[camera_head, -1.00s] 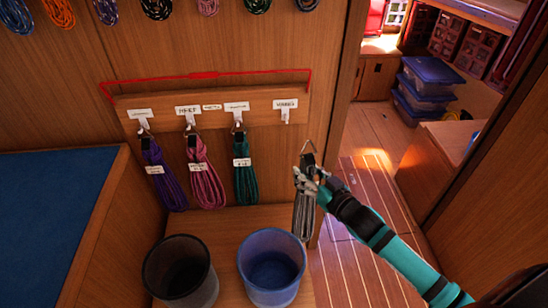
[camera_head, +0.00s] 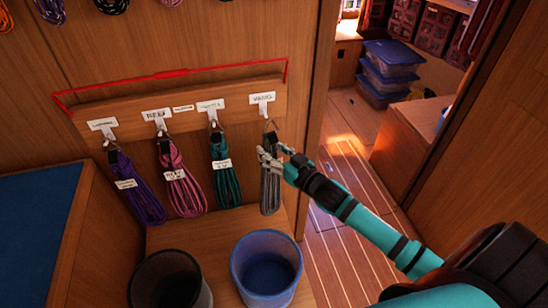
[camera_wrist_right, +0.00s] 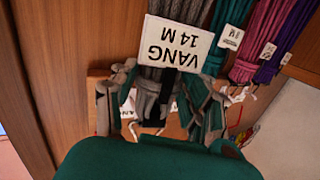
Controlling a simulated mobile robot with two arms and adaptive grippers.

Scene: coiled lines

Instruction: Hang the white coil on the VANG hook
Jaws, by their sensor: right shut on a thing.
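The white coil (camera_head: 270,192), looking grey-white, hangs upright in my right gripper (camera_head: 272,158) below the VANG hook (camera_head: 263,110). Its metal ring (camera_head: 270,127) is at the top, close under the hook tip; I cannot tell whether they touch or the ring is around the hook. In the right wrist view the coil (camera_wrist_right: 178,10) carries a white tag (camera_wrist_right: 173,42) reading "VANG 14 M". There my right gripper (camera_wrist_right: 160,103) has its fingers on both sides of the coil's upper part. My left gripper is not in view.
Purple (camera_head: 138,190), pink (camera_head: 183,185) and teal (camera_head: 224,178) coils hang on the other hooks of the wooden rail (camera_head: 240,101). A red cord (camera_head: 170,73) runs above it. A black bin (camera_head: 165,285) and a blue bin (camera_head: 266,270) stand below.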

